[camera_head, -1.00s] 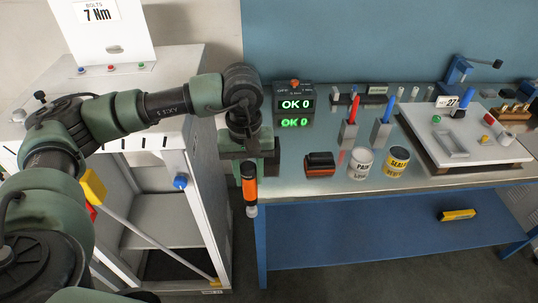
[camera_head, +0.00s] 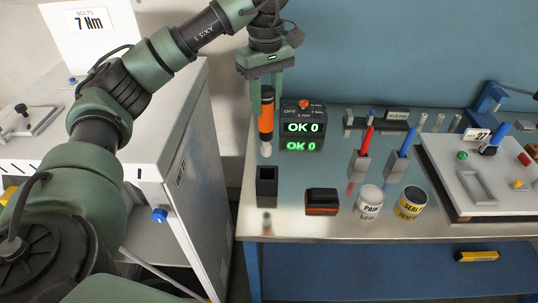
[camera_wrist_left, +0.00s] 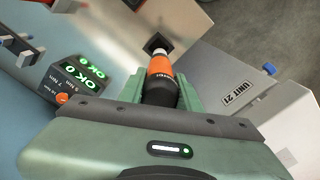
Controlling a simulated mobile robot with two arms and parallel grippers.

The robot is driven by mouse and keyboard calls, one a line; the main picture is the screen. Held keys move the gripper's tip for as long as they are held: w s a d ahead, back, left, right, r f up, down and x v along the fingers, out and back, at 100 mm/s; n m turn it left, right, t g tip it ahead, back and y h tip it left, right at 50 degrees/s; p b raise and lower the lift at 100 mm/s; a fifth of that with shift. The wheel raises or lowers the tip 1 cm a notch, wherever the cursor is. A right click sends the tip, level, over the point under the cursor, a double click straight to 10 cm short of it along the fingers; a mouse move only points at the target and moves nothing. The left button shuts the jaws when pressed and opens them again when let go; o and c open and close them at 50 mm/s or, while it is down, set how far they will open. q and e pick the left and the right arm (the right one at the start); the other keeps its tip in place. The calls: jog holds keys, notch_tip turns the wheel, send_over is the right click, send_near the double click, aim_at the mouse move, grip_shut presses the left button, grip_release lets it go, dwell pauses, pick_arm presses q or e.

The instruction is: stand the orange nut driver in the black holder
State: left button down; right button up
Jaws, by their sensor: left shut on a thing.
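The orange nut driver (camera_head: 266,118) hangs upright, tip down, from my left gripper (camera_head: 266,88), which is shut on its black upper part. In the left wrist view the nut driver (camera_wrist_left: 160,68) points away from the gripper (camera_wrist_left: 158,90). The black holder (camera_head: 267,186) stands on the metal bench near its left front, open at the top and empty. In the head view the driver's pale tip is above and behind the holder, apart from it. In the left wrist view the holder (camera_wrist_left: 155,41) shows just past the tip. My right gripper is out of view.
A display box (camera_head: 303,125) reading OK 0 stands behind and right of the holder. An orange and black block (camera_head: 321,201), a PAINT can (camera_head: 369,203) and a yellow can (camera_head: 410,202) stand to the right. A white cabinet (camera_head: 185,150) is left of the bench.

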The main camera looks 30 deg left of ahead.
pick_arm(q)
send_over(267, 147)
jog(key=a, duration=0.1)
jog(key=f, duration=0.3)
jog(key=f+p, duration=0.1)
jog(key=shift+w+a+f, duration=0.1)
jog(key=shift+w+f, duration=0.2)
jog(key=shift+w, duration=0.05)
jog(key=shift+w+f, duration=0.15)
jog(key=shift+f, duration=0.45)
jog(key=shift+w+f, duration=0.15)
jog(key=shift+f, duration=0.45)
jog(key=f+p, duration=0.1)
jog(key=f, duration=0.2)
jog(key=shift+w+f, duration=0.1)
jog(key=shift+w, duration=0.1)
jog(key=shift+s+f, duration=0.1)
jog(key=shift+f, duration=0.2)
notch_tip(267, 147, down, 3)
jog(key=shift+f+p, duration=0.2)
jog(key=shift+p, duration=0.5)
jog(key=shift+f, duration=0.25)
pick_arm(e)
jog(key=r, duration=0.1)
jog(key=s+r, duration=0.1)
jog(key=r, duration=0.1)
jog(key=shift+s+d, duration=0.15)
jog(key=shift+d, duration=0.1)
